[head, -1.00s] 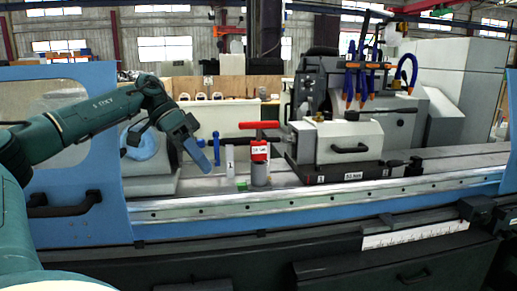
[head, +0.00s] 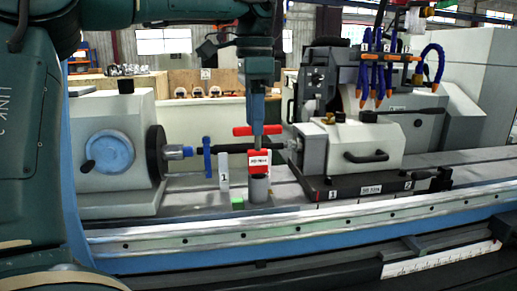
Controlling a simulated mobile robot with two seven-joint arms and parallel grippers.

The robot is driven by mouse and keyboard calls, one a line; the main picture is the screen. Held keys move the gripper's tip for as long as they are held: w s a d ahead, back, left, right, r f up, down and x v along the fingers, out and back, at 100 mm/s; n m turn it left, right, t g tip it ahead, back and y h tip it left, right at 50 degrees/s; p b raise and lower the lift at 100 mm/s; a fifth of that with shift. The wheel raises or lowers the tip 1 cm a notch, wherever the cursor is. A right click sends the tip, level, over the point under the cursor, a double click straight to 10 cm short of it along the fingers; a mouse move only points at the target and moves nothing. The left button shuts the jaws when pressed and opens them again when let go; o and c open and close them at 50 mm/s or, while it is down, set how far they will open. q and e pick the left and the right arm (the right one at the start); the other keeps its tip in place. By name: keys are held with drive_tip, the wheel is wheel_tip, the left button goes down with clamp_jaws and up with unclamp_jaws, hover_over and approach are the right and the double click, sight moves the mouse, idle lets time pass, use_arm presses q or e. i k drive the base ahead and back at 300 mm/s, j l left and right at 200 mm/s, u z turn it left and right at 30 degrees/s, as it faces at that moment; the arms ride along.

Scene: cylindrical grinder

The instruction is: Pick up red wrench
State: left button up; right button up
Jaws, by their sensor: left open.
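The red wrench (head: 241,131) has a T-shaped red handle and stands upright in a grey cylindrical holder (head: 259,190) with a red labelled block (head: 259,162) around its upper part. My left gripper (head: 257,132) points straight down from above, with its blue-grey fingers seen nearly edge-on. The fingers are open and overlap the middle of the handle, hiding part of it and the shaft below. I cannot tell whether they touch it. My right gripper is out of view.
The grinder headstock (head: 110,150) is at left, the white tailstock (head: 350,145) at right.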

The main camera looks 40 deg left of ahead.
sight(257, 157)
drive_tip(key=i+j, duration=0.65)
drive_tip(key=j, duration=0.2)
